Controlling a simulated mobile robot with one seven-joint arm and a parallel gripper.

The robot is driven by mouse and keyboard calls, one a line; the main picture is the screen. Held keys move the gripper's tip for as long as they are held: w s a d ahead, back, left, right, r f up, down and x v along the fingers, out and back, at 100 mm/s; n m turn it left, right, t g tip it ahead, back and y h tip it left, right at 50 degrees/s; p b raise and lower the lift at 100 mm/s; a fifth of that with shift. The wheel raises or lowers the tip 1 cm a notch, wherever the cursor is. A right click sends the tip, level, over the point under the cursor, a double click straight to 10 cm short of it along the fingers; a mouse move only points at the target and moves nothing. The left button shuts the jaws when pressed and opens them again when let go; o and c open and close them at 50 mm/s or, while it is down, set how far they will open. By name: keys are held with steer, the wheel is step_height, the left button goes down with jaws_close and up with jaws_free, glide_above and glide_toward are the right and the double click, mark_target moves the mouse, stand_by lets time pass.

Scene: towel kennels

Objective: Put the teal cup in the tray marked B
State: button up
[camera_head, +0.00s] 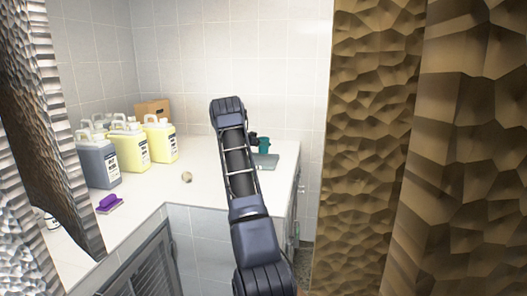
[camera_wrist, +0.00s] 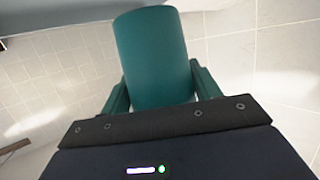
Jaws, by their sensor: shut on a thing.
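The teal cup (camera_head: 264,145) shows in the head view just right of my forearm, above or at a grey tray (camera_head: 266,161) on the white counter. In the wrist view the teal cup (camera_wrist: 152,58) fills the upper middle, between the two fingers of my gripper (camera_wrist: 158,92). My gripper is shut on the cup. In the head view my arm hides most of the gripper (camera_head: 254,140). No letter can be read on the tray, and I cannot tell whether the cup touches it.
Several jugs (camera_head: 130,144) of yellow and grey stand at the left on the counter (camera_head: 150,195), by a cardboard box (camera_head: 153,109). A purple brush (camera_head: 109,203) and a small round beige thing (camera_head: 187,176) lie in front. Brown rough pillars (camera_head: 372,140) stand close at the right.

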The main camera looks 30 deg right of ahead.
mark_target(264, 149)
steer(key=shift+f, duration=2.2)
steer(key=shift+f, duration=0.15)
steer(key=o, duration=1)
steer(key=shift+c, duration=0.2)
